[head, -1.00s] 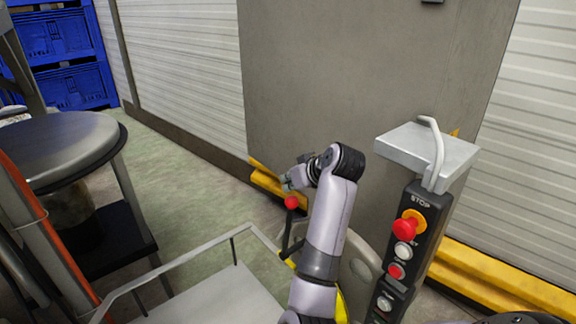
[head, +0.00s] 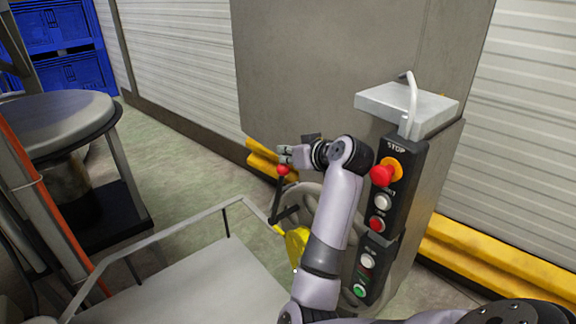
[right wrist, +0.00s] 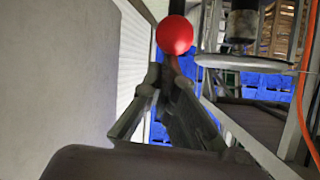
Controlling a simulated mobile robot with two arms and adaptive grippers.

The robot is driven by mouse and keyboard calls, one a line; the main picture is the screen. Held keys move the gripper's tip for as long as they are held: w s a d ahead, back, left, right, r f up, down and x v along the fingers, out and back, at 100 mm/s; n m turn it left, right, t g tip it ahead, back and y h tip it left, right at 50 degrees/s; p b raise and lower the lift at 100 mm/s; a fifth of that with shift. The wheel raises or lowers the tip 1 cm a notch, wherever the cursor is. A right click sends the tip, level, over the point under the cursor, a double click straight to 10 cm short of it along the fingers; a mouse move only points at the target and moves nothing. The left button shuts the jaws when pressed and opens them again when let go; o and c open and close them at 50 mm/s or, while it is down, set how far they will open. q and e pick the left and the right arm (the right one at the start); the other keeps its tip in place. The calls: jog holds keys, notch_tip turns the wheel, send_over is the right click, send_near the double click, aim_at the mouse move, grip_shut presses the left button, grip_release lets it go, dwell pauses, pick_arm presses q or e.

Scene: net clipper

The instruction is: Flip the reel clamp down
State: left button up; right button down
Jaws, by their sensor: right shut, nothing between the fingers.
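The reel clamp shows as a dark lever with a red ball knob (head: 283,170), standing up beside a grey wheel-shaped part and a yellow part (head: 297,245). My right gripper (head: 287,156) is at the top of the knob in the head view, pointing left. In the right wrist view the red knob (right wrist: 175,35) is just beyond the fingertips of the right gripper (right wrist: 170,72). The fingers are shut with nothing between them. Whether they touch the knob I cannot tell. My left gripper is not in view.
A control box (head: 390,215) with a red stop button stands right of my right arm. A metal railing (head: 170,250) borders a grey platform in front. A round-topped stand (head: 60,120) is at left, and a grey wall panel (head: 330,70) is behind.

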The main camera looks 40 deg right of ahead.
jog(key=shift+s, duration=0.15)
jog(key=shift+w+f, duration=0.15)
jog(key=shift+w, duration=0.2)
jog(key=shift+w+a+f, duration=0.1)
jog(key=shift+w, duration=0.05)
jog(key=shift+r, duration=0.55)
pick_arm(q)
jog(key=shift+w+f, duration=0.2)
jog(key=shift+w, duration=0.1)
pick_arm(e)
notch_tip(320, 180, up, 9)
jog(key=shift+r, duration=0.15)
